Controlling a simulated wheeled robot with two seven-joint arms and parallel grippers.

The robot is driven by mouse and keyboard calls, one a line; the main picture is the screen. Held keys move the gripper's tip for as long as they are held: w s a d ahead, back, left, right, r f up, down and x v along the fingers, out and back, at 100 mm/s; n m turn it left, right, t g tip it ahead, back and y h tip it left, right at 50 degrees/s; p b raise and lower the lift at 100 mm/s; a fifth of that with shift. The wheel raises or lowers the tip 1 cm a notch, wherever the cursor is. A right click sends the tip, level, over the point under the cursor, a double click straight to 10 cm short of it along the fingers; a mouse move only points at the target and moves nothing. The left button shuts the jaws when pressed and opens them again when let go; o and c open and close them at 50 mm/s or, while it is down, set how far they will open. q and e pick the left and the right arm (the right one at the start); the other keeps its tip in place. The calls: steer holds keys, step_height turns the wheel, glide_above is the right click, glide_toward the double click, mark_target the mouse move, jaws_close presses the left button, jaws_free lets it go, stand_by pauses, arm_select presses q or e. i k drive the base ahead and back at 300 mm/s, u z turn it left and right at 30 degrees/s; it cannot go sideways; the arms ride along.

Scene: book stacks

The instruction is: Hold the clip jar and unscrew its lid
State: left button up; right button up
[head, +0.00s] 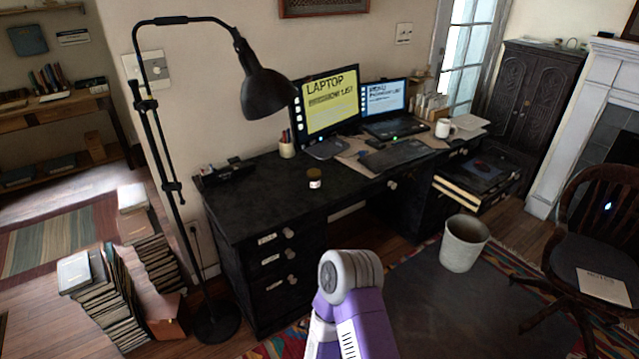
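The clip jar (315,183) looks like the small dark jar with a pale label, standing upright on the black desk (262,193) near its front edge. Its lid (314,172) appears to be on top, though it is too small to see in detail. Nothing touches the jar. A purple and grey part of one of my arms rises from the bottom middle of the head view, in front of the desk and well short of the jar. Neither of my grippers shows in this view.
A black lamp (264,92) overhangs the desk's left part. A pen cup (287,146), monitor (331,103), keyboard (394,156) and laptop (386,103) stand behind or right of the jar. Book stacks (104,297), a bin (464,243) and a chair (597,239) occupy the floor.

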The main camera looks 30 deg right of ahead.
mark_target(314, 185)
steer(key=z, duration=2.35)
steer(key=i, duration=3.1)
steer(key=u, duration=2.8)
